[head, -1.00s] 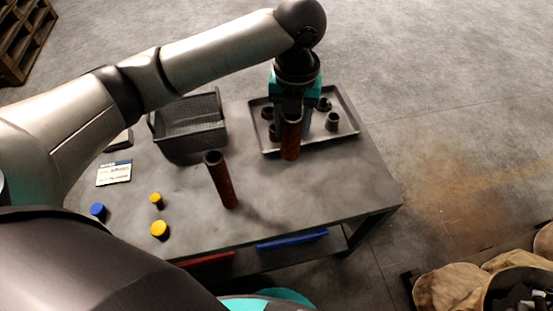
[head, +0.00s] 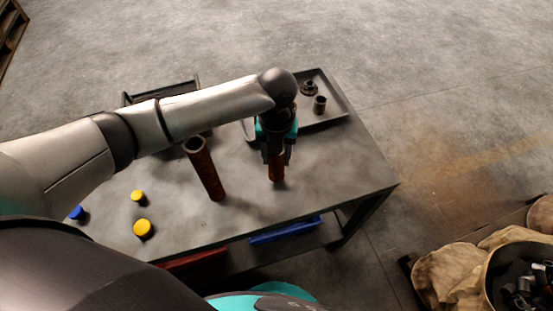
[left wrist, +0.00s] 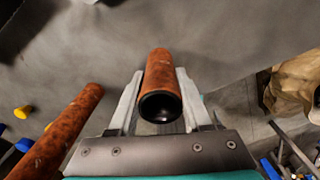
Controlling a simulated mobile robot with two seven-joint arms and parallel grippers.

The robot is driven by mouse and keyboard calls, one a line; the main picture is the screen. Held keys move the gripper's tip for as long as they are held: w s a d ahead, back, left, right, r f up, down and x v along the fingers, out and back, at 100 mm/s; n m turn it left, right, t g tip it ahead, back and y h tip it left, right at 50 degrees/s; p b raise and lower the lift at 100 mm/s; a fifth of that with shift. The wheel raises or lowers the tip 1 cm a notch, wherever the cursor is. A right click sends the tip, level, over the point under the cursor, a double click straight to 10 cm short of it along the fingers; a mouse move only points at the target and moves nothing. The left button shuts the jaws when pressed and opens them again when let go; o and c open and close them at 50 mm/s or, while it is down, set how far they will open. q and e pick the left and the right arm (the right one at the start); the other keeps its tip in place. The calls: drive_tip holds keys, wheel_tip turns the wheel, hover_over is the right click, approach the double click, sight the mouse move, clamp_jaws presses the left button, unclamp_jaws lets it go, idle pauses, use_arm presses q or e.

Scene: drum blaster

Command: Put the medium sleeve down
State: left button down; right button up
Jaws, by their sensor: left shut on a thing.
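My left gripper (head: 277,155) is shut on the medium sleeve (head: 277,172), a rusty brown tube held upright near the table's right front part. In the left wrist view the sleeve (left wrist: 161,75) sits between the two fingers, its dark open end towards the camera. In the head view its lower end is at or just above the tabletop; I cannot tell whether it touches. A taller rusty sleeve (head: 206,170) stands on the table (head: 245,205) to the left, apart from the gripper; it also shows in the left wrist view (left wrist: 62,130). My right gripper is not in view.
A grey tray (head: 335,112) with small dark parts lies behind the gripper. A dark bin (head: 128,99) is partly hidden by my arm. Yellow caps (head: 143,229) and a blue cap (head: 77,212) are at the left. The table's right front is clear.

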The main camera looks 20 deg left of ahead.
use_arm(q)
drive_tip(key=shift+f, duration=0.55)
drive_tip(key=shift+f, duration=0.1)
drive_tip(key=shift+c, duration=1.8)
unclamp_jaws()
drive_tip(key=shift+f, duration=0.1)
wheel_tip(320, 180, up, 12)
drive_tip(key=p, duration=0.3)
drive_tip(key=shift+d, duration=0.1)
